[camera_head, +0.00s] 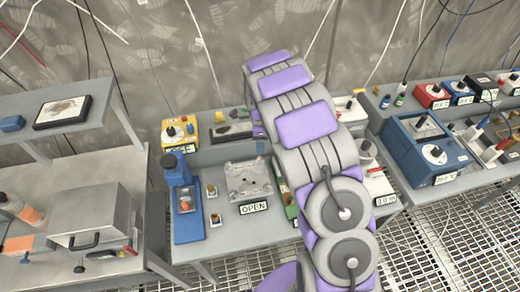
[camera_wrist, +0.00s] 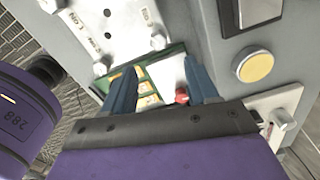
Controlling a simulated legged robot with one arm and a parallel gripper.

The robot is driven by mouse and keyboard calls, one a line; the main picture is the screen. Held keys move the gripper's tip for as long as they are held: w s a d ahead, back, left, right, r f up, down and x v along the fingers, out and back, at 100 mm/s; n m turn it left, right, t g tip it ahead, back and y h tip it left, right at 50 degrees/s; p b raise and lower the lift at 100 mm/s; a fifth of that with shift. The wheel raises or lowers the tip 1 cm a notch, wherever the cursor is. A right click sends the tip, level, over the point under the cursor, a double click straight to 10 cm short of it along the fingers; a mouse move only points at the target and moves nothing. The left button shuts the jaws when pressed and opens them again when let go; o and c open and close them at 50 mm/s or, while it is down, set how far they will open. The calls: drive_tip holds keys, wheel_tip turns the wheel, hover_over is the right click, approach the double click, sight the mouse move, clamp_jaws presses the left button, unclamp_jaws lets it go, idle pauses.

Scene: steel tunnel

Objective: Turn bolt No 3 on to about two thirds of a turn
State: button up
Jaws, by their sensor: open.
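My gripper (camera_wrist: 160,63) shows in the wrist view as two blue fingers, spread apart with nothing held between them. A pale plate (camera_wrist: 117,22) with small dark markings lies beyond the fingertips, at the upper left. Bolt-like heads sit at its near edge, one at the right (camera_wrist: 157,42) and one at the left (camera_wrist: 98,69). I cannot read which is No 3. The fingers are apart from both heads. In the head view a clear-looking plate (camera_head: 248,180) lies on the bench behind an OPEN label (camera_head: 254,208). My arm hides the gripper there.
Beneath the fingers lies a green-edged case (camera_wrist: 148,88) with yellow parts, beside a red knob (camera_wrist: 181,96). A round yellow button (camera_wrist: 255,66) is at the right. In the head view, a blue press-like device (camera_head: 181,190) stands left of the plate and a blue box (camera_head: 422,145) right of my arm.

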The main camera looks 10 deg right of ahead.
wheel_tip(320, 180, up, 7)
idle(0.3)
drive_tip(key=shift+r, duration=0.1)
drive_tip(key=s+d+r+n+b, duration=0.1)
drive_tip(key=s+r+n, duration=0.35)
drive_tip(key=s, duration=0.45)
drive_tip(key=s+d+r+n, duration=0.1)
drive_tip(key=s+r+n, duration=0.4)
drive_tip(key=s, duration=0.4)
drive_tip(key=s+a+n+g+b, duration=0.1)
drive_tip(key=s+n, duration=1)
drive_tip(key=s, duration=1.3)
drive_tip(key=shift+s+a+r+g+b, duration=0.25)
drive_tip(key=shift+a+r+g+b, duration=0.15)
drive_tip(key=shift+a, duration=0.3)
